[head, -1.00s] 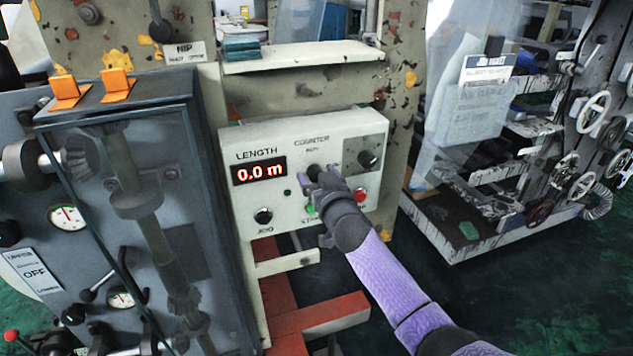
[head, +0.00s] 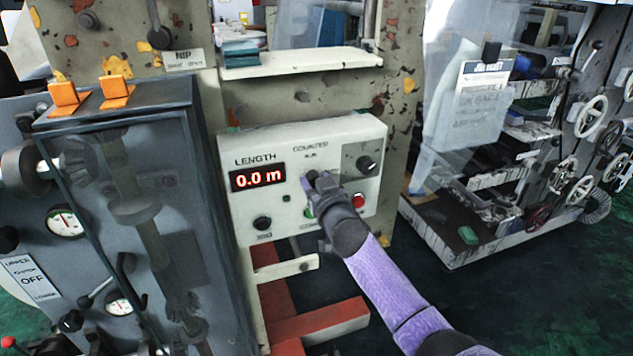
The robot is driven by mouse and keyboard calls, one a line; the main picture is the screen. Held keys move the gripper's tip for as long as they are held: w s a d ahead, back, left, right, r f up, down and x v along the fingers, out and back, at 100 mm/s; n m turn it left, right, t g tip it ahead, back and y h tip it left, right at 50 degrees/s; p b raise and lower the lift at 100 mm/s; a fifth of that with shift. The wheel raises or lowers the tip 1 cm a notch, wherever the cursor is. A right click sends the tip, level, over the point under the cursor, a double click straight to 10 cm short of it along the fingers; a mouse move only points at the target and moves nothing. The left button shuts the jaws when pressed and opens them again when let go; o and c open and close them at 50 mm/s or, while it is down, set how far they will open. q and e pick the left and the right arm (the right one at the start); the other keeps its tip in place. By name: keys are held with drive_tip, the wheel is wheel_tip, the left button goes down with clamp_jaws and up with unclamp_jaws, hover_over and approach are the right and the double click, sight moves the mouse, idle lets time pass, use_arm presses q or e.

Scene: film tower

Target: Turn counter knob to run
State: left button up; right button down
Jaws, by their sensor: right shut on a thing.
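The counter panel (head: 345,145) is a pale box with a red LENGTH display (head: 258,177) reading 0.0 m. The dark counter knob (head: 312,175) sits below the COUNTER label, right of the display. My right gripper (head: 318,183) is at the knob and shut on it, and its fingers hide most of the knob. I cannot read where the knob points. My left gripper is not in view.
On the panel, a JOG knob (head: 262,223) is at lower left, a red button (head: 358,200) is right of my gripper, and another dark knob (head: 364,164) is at upper right. A grey glass-fronted cabinet (head: 150,120) stands close on the left.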

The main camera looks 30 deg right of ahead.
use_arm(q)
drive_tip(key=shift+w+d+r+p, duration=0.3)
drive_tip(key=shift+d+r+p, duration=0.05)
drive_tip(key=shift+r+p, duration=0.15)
use_arm(e)
drive_tip(key=shift+a+f+n, duration=0.1)
drive_tip(key=shift+n, duration=4.2)
drive_tip(key=shift+a+f+n, duration=0.1)
drive_tip(key=shift+n, duration=4.2)
drive_tip(key=shift+n, duration=0.3)
drive_tip(key=shift+c, duration=1.2)
unclamp_jaws()
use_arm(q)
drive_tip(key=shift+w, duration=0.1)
use_arm(e)
drive_tip(key=shift+s, duration=0.1)
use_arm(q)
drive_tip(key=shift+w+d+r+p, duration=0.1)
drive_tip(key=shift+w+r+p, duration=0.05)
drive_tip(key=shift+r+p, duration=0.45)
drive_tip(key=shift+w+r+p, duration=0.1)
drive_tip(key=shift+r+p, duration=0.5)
use_arm(e)
drive_tip(key=v, duration=0.9)
drive_tip(key=shift+s, duration=0.4)
